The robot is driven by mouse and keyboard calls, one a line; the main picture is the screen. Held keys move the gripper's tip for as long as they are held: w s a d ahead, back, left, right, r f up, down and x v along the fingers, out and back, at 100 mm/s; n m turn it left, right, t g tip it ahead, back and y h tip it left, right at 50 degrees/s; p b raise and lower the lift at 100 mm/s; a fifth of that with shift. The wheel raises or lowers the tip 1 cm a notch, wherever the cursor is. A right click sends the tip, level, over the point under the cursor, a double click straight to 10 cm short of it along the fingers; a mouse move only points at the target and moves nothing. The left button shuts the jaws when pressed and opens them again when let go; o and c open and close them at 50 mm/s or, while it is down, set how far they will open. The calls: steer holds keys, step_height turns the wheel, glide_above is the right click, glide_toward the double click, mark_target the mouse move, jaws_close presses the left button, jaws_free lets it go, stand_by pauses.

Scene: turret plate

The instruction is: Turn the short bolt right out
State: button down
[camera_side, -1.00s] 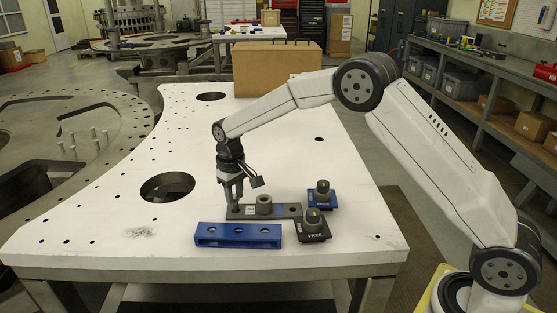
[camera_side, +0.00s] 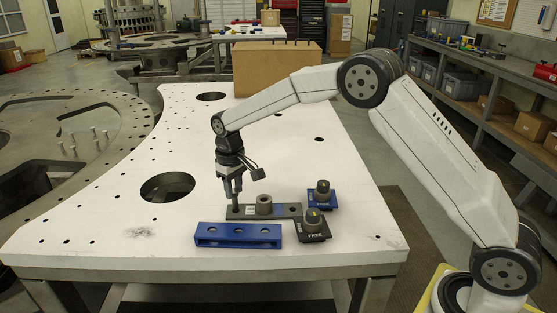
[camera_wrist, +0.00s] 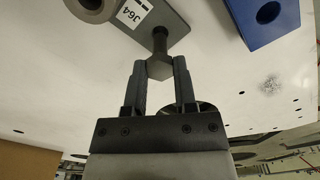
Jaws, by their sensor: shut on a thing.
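The short bolt (camera_wrist: 160,42) shows in the wrist view with its hex head between my fingertips and a length of dark shank between the head and the plate. I cannot tell whether its tip is still in the hole. The dark flat plate (camera_side: 287,210) lies on the white table. It has a raised grey boss (camera_side: 264,204) and a label reading J64 (camera_wrist: 132,13). My gripper (camera_side: 232,196) is above the plate's left end, pointing down. In the wrist view my gripper (camera_wrist: 160,70) is shut on the bolt head.
A blue rack with several holes (camera_side: 238,235) stands just in front of the plate. A dark knob block marked FREE (camera_side: 314,228) and a blue knob block (camera_side: 322,196) stand at the plate's right end.

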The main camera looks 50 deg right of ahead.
steer(key=shift+r, duration=2.65)
